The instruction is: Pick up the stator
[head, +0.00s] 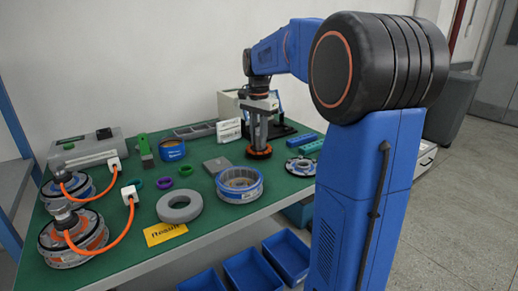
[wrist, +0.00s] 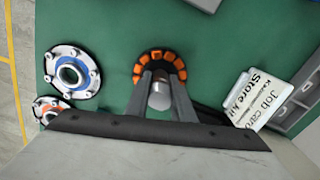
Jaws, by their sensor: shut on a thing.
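The stator (head: 259,153) is a dark ring with orange windings around its rim, at the back right of the green table in the head view. My gripper (head: 260,144) points straight down over it, with its fingers at the ring's middle. In the wrist view the stator (wrist: 161,63) lies at the fingertips, its orange segments fanned around the far side. My gripper (wrist: 160,82) is shut on the stator, with a silver cylinder showing between the fingers. The near part of the ring is hidden by the fingers. I cannot tell whether it touches the table.
A silver flange (head: 302,166) lies right of the stator. A blue-rimmed housing (head: 240,186) and a grey ring (head: 180,206) stand nearer the front. Two motors with orange cables (head: 74,238) are at the left.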

